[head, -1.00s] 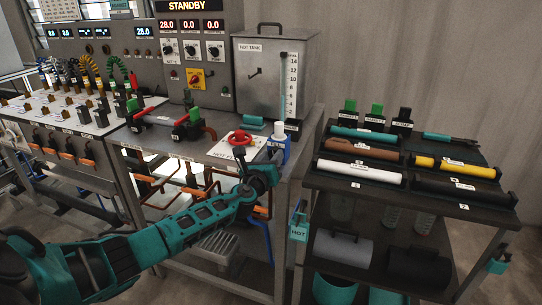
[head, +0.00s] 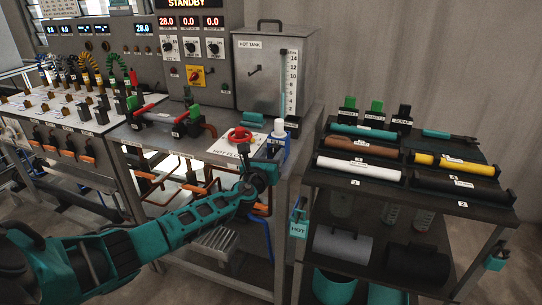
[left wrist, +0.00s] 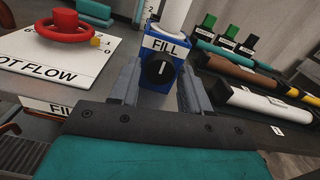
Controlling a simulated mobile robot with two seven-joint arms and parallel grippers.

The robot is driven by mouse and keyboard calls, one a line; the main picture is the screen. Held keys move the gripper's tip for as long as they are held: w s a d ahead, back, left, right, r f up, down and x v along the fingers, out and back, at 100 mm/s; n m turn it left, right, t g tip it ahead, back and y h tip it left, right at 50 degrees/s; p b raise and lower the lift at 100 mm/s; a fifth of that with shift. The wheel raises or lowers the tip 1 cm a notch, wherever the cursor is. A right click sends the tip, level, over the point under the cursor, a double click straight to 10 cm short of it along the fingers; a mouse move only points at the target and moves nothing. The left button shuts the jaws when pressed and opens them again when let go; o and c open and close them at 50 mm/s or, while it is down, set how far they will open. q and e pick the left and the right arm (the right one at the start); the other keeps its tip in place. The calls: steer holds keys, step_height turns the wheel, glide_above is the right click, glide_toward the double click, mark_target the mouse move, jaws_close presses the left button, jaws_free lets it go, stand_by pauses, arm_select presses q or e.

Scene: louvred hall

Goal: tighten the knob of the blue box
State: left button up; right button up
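The blue box (head: 285,146) stands at the front right of the steel bench, with a white cylinder on top. In the left wrist view the blue box (left wrist: 152,48) bears a FILL label and a round black knob (left wrist: 160,71) with a white line, drawn upright. My left gripper (head: 268,156) is at the front of the box and hides much of it in the head view. In the left wrist view its two grey fingers (left wrist: 160,88) are apart, one on each side of the knob, with gaps to it. My right gripper is not in view.
A red handwheel (head: 240,134) on a white HOT FLOW plate (head: 226,147) is just left of the box. The hot tank (head: 262,80) stands behind. A dark cart (head: 330,184) with coloured rolls is to the right.

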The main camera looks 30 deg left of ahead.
arm_select(q)
steer(key=shift+o, duration=1.1)
steer(key=shift+s, duration=0.1)
steer(key=shift+s, duration=0.25)
steer(key=p+v, duration=0.1)
steer(key=v, duration=1.1)
steer(key=shift+d+p, duration=0.15)
steer(key=shift+p, duration=0.25)
steer(key=shift+s, duration=0.1)
